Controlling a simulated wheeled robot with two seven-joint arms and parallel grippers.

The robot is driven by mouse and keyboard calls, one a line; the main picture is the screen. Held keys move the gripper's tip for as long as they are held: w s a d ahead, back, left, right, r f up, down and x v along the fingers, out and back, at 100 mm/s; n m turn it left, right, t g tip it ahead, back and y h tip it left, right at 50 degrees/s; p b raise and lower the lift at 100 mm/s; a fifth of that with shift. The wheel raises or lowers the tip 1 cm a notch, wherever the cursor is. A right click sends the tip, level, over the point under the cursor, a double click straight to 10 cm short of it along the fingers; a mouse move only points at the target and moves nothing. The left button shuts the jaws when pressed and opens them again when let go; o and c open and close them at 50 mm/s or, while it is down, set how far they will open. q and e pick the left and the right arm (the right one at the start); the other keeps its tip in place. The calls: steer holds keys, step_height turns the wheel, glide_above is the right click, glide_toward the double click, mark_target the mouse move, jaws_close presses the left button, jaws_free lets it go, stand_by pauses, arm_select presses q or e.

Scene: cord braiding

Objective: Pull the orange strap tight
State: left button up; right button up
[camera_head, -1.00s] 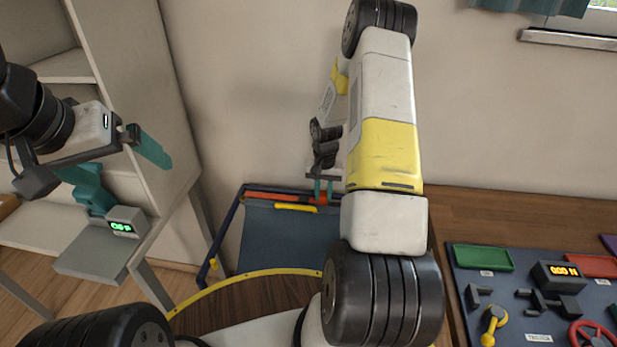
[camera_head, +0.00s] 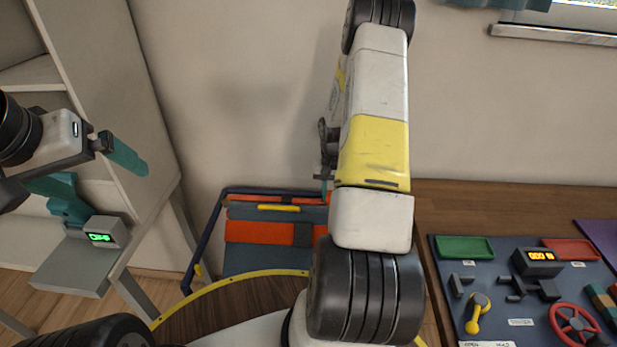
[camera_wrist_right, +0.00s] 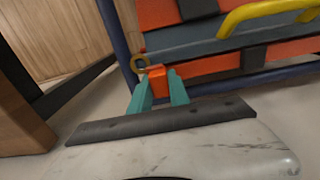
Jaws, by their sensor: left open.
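Orange strap bands cross a blue case; a wide lower band (camera_head: 258,232) with a dark buckle shows in the head view, and a band (camera_wrist_right: 205,66) also shows in the right wrist view. My right gripper (camera_wrist_right: 160,85) has teal fingers on either side of a small orange strap end, beside a brass ring; it appears shut on that end. In the head view this gripper (camera_head: 324,182) is mostly hidden behind my right arm. My left gripper (camera_head: 100,172) is open and empty at the far left, away from the strap.
The blue case (camera_head: 265,260) has a yellow handle (camera_head: 279,207) and stands within a dark blue frame (camera_head: 207,230). A grey device with a green display (camera_head: 100,238) is at left. A control board (camera_head: 500,290) lies on the wooden table at right.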

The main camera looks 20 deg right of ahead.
steer(key=o, duration=0.5)
steer(key=shift+r, duration=3.95)
